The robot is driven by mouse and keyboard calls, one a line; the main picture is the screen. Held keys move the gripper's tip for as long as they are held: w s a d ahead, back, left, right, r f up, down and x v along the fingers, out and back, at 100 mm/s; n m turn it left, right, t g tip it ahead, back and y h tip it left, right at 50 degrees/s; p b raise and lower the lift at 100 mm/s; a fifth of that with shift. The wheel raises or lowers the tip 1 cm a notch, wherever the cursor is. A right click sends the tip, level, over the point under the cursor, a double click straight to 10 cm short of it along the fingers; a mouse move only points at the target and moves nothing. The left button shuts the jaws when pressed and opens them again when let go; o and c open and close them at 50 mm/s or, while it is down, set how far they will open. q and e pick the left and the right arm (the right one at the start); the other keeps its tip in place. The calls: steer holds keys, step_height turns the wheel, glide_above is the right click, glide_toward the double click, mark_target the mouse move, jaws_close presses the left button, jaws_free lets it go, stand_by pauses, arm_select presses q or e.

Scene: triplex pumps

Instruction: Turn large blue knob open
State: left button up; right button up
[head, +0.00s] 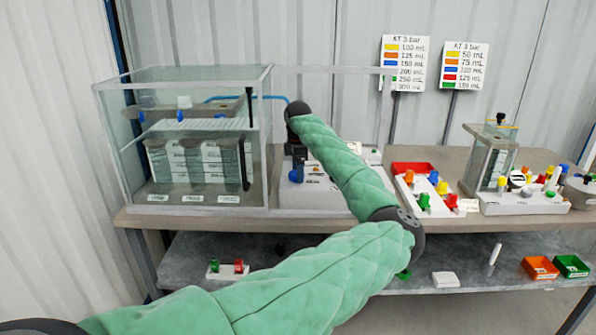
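A large blue knob (295,175) sits low on the left part of a white and grey pump panel (325,200), right of the big glass tank. My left arm comes in from the bottom left in green padding and bends back toward the panel. My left gripper (298,155) points down just above the blue knob. It is small and dark here, and I cannot tell whether its fingers are open or touch the knob. My forearm hides part of the panel. My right gripper is not in view.
The glass tank (255,140) stands close left of the gripper, on the bench (475,222). Right of my arm are a white base with coloured knobs (433,206), a red tray (412,168) and a smaller pump unit (525,207). Two signs (404,65) stand behind.

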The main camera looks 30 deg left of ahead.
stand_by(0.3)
arm_select(q)
steer(key=shift+r, duration=0.5)
step_height(320, 180, up, 6)
steer(key=shift+r+b, duration=0.25)
steer(key=shift+b, duration=0.65)
steer(key=shift+r, duration=0.15)
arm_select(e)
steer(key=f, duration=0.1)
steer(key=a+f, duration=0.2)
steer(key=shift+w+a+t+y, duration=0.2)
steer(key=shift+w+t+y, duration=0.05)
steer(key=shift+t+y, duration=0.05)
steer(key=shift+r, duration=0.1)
